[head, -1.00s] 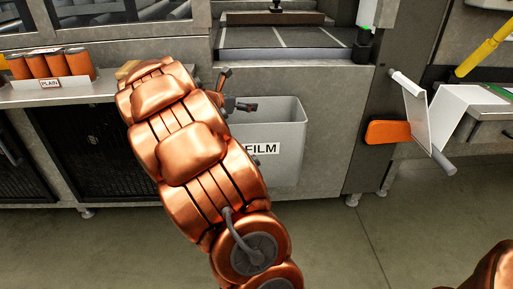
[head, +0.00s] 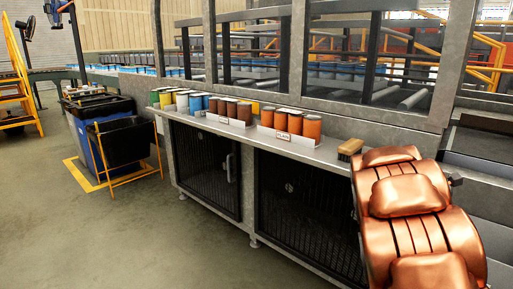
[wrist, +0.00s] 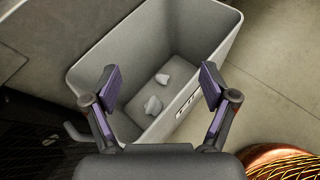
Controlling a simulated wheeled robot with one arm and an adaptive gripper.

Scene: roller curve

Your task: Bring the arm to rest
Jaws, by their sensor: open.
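My gripper (wrist: 158,92) is open and empty in the wrist view, its two fingers spread wide. It points down over a grey bin (wrist: 88,72) with a label on its side wall. Two small crumpled whitish pieces (wrist: 153,105) lie on the bin's floor, apart from the fingers. In the head view my copper-coloured arm fills the lower right, and the fingers are mostly hidden behind it. The bin is not seen in the head view.
A counter shelf (head: 335,160) holds a brush (head: 350,148) close to my arm and several coloured cans (head: 312,126). Dark mesh cabinets (head: 305,205) stand below. Dark bins (head: 105,115) stand at the left. The floor (head: 130,235) at the front left is clear.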

